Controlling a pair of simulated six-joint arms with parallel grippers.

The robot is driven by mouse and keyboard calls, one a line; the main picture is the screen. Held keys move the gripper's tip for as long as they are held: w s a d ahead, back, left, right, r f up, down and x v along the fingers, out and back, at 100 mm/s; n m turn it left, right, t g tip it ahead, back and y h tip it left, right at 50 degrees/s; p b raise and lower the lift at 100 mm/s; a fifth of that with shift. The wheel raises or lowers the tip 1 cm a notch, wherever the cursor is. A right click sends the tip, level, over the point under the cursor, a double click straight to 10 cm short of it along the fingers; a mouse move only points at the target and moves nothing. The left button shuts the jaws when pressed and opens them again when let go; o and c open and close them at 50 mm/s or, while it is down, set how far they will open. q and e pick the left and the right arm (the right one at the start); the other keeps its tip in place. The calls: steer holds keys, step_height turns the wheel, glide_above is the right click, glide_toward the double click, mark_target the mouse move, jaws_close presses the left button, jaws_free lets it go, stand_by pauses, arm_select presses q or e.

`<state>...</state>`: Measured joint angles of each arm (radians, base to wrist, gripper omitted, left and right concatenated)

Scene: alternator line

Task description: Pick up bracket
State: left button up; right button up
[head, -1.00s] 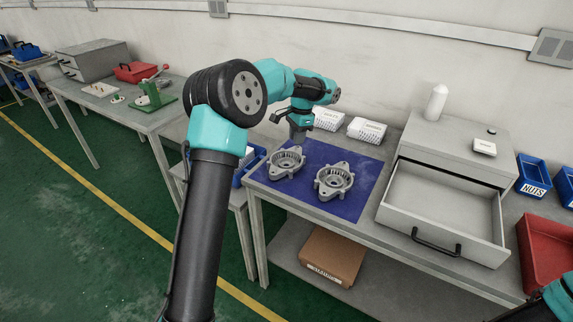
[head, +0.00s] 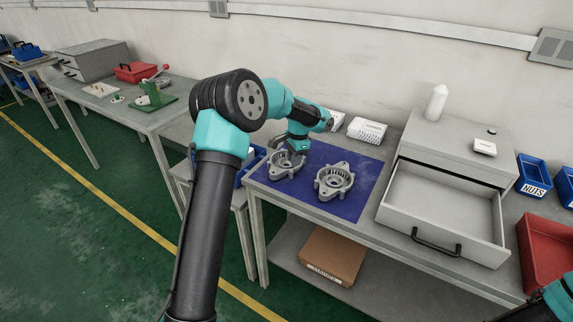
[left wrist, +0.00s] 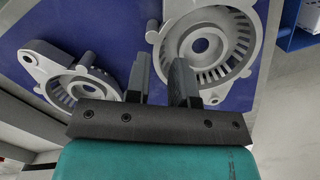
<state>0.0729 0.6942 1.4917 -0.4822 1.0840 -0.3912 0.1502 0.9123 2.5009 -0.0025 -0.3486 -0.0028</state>
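Two grey, round, slotted brackets lie on the blue mat (head: 372,172) on the bench. The left one (head: 283,167) is partly hidden by my gripper; the right one (head: 334,181) is in full view. My left gripper (head: 294,152) is low over the left bracket. In the left wrist view its two fingers (left wrist: 160,78) are apart, with an edge of the nearer bracket (left wrist: 234,62) showing between and beside them. I cannot tell whether they touch it. The other bracket (left wrist: 72,78) lies to the left there. My right gripper is out of view.
A grey cabinet with an open, empty drawer (head: 441,212) stands right of the mat. White boxes (head: 367,131) stand behind it. A red bin (head: 545,255) and blue bins (head: 533,174) are at the far right. A cardboard box (head: 332,256) is on the shelf below.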

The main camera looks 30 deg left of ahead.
mark_target(287, 163)
arm_select(q)
steer(key=f, duration=0.5)
steer(key=shift+s, duration=0.2)
jaws_close()
stand_by(0.5)
